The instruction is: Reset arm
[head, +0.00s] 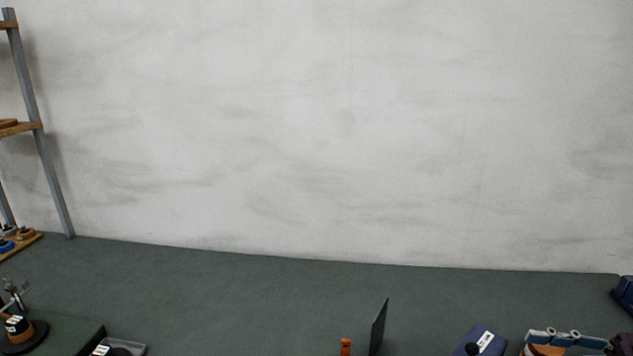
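Neither of my grippers shows in the head view, and no part of my arms can be made out. Whether they are open, shut or holding something cannot be seen. The view takes in mostly a pale wall above a dark green surface.
A metal-framed shelf (40,130) stands at the left. Along the bottom edge are a round dark item (28,336), a grey tray (138,348), an upright dark panel (378,328), a small orange item (345,347) and a blue box (490,341). The middle of the green surface (250,290) is clear.

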